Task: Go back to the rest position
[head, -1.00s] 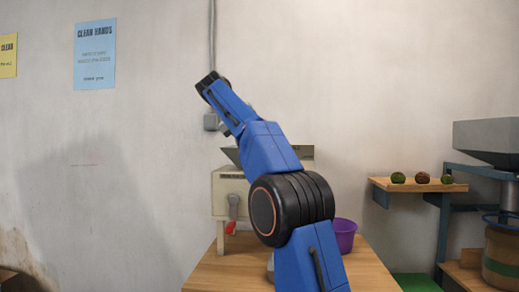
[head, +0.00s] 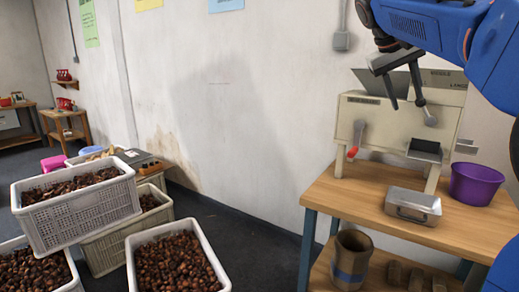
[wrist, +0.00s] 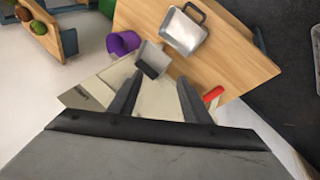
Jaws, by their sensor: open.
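My gripper (head: 406,92) hangs at the upper right of the head view, at the end of my blue arm. Its two fingers are apart with nothing between them. In the wrist view my gripper (wrist: 160,95) is open, above the cream machine. The cream machine (head: 385,125), with a grey hopper and a red-handled lever, stands on the wooden table (head: 340,195) behind and below my gripper. A metal tray with a handle (head: 413,205) lies on the table in front of the machine. It also shows in the wrist view (wrist: 184,32).
A purple bucket (head: 475,184) stands right of the machine. White crates of chestnuts (head: 80,212) are stacked on the floor at left. A brown container (head: 352,258) stands on the shelf under the table. Dark floor between crates and table is clear.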

